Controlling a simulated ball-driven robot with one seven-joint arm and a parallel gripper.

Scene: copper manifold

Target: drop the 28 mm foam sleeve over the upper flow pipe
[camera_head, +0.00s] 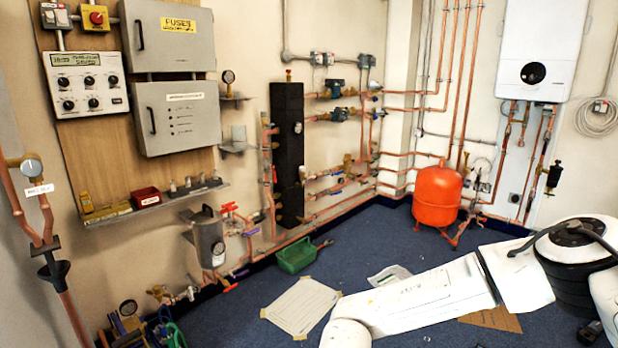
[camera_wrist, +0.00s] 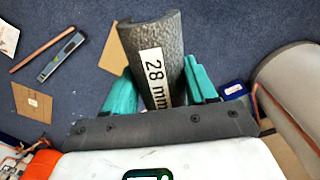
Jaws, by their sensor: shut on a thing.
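The foam sleeve (camera_wrist: 158,42) is a dark grey tube with a white label reading "28 mm". My gripper (camera_wrist: 161,88) is shut on it in the wrist view, with a teal finger on each side. The sleeve's far end points away over the blue floor. Neither the sleeve nor my gripper shows in the head view. Copper pipes (camera_head: 408,93) run from the black manifold block (camera_head: 288,150) to the corner, and others rise up the wall. I cannot tell which is the upper flow pipe.
A green crate (camera_head: 296,255) and a paper sheet (camera_head: 301,307) lie on the floor. A large pale cylinder (camera_wrist: 290,88) is close at right in the wrist view.

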